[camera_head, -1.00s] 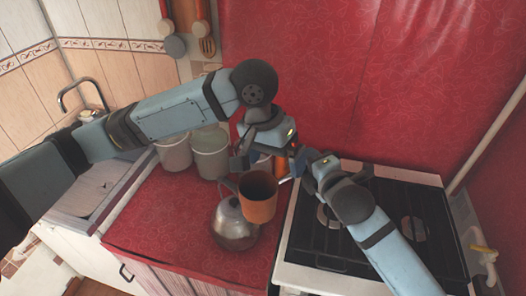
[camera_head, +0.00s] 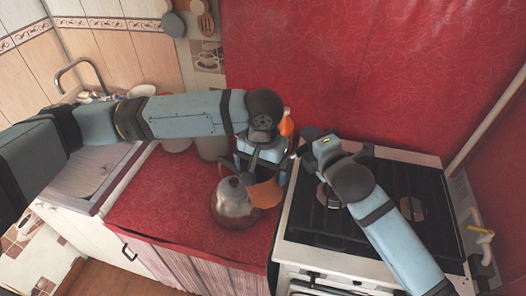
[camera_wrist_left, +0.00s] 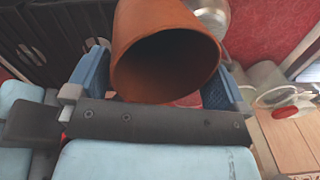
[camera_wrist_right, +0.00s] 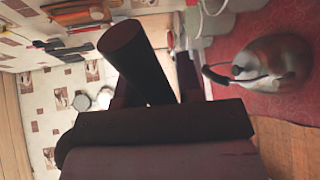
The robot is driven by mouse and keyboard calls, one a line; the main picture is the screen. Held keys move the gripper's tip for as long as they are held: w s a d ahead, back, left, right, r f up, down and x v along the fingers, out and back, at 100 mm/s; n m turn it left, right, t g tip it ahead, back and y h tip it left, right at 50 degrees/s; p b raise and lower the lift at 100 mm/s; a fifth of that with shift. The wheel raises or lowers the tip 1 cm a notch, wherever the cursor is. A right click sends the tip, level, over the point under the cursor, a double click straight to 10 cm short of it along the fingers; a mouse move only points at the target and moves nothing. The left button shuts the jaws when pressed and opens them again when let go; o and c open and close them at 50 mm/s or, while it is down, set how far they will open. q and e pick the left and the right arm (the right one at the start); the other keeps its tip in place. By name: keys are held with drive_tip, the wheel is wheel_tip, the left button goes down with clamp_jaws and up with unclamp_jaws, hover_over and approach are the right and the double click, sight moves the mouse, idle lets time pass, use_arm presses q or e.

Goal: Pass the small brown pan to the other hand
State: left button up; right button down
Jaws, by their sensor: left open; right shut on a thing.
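The small brown pan (camera_head: 266,195), an orange-brown pot, hangs in the air above the counter's right edge in the head view. My right gripper (camera_head: 306,150) is shut on its handle, to the right of the pan; the grip itself is mostly hidden. My left gripper (camera_head: 262,160) is open at the pan and partly covers it. In the left wrist view, the pan (camera_wrist_left: 140,30) fills the space between the two blue fingers, its mouth toward the camera. I cannot tell whether the fingers touch it. The right wrist view is dark around the jaws.
A metal kettle (camera_head: 235,205) stands on the red counter just left of and below the pan. Pale pots (camera_head: 213,147) stand behind my left arm. An orange bottle (camera_head: 287,126) is behind the grippers. The stove (camera_head: 408,190) lies to the right. The counter's front left is clear.

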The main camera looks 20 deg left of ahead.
use_arm(q)
drive_tip(key=shift+f, duration=0.65)
